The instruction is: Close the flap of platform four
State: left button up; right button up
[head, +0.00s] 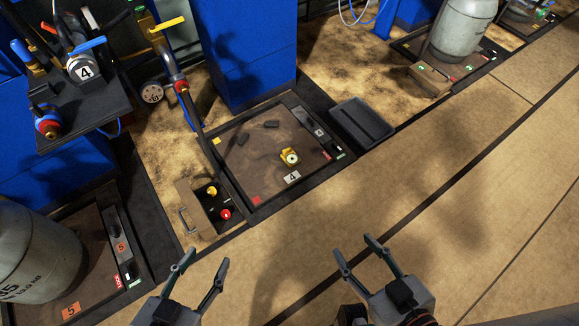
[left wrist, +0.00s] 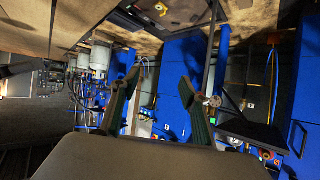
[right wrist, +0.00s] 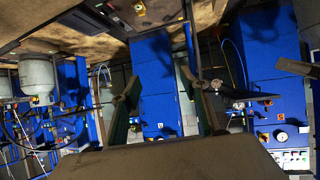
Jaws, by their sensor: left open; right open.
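Platform four (head: 240,165) is a dark, dusty square plate in the floor, marked with a "4" label, in the middle of the head view. At its lower left corner is a small box (head: 225,226) holding a yellow knob and a red knob. A brown flap (head: 185,203) with a metal handle stands raised at the box's left side, so the knobs are uncovered. My left gripper (head: 207,258) is open and empty, below the box in the picture and apart from it. My right gripper (head: 353,246) is open and empty, further right over the floor.
A grey cylinder (head: 35,255) stands on platform five at left; another cylinder (head: 462,30) stands upper right. Blue cabinets (head: 245,50) rise behind. The floor (head: 470,190) at right is clear.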

aim_at(201, 223)
jog(key=k+j+u, duration=0.1)
jog(key=j+u, duration=0.15)
jog(key=j, duration=0.2)
jog(key=j+u, duration=0.25)
jog(key=j, duration=0.2)
jog(key=i+j+z, duration=0.15)
jog(key=j+z, duration=0.2)
jog(key=i+j+z, duration=0.15)
jog(key=z, duration=0.15)
jog(key=i+j+z, duration=0.1)
jog(key=j+z, duration=0.25)
jog(key=j, duration=0.15)
jog(key=i+z, duration=0.15)
jog(key=i+l, duration=0.25)
jog(key=l, duration=0.1)
